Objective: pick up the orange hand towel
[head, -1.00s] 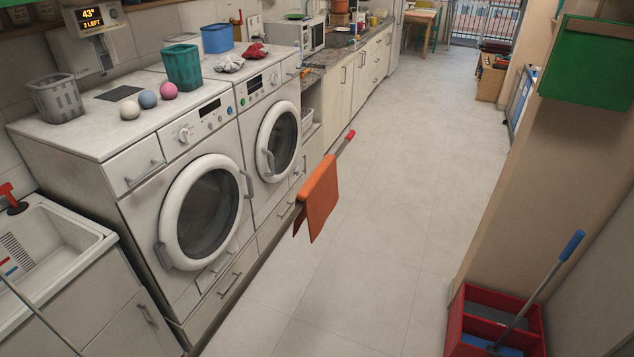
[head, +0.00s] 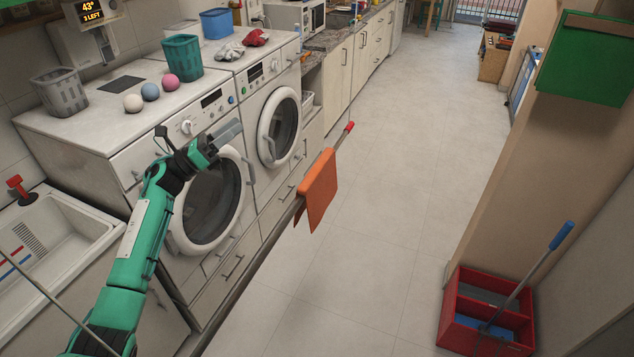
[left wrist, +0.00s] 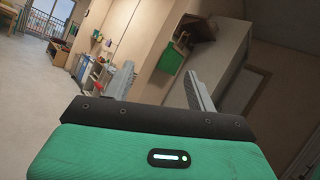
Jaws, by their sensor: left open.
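The orange hand towel (head: 318,190) hangs folded over a grey rail with a red end, in front of the washing machines in the head view. My left gripper (head: 228,133) is in front of the left washing machine, to the left of the towel and apart from it. In the left wrist view its two grey fingers (left wrist: 158,90) stand apart with nothing between them. The towel does not show in the left wrist view. My right gripper is not in view.
Two front-loading washing machines (head: 130,108) stand at left, with baskets, balls and cloths on top. A white sink (head: 62,235) is at lower left. A red divided bucket (head: 462,338) with a blue-handled tool stands at lower right. The floor (head: 365,240) between is clear.

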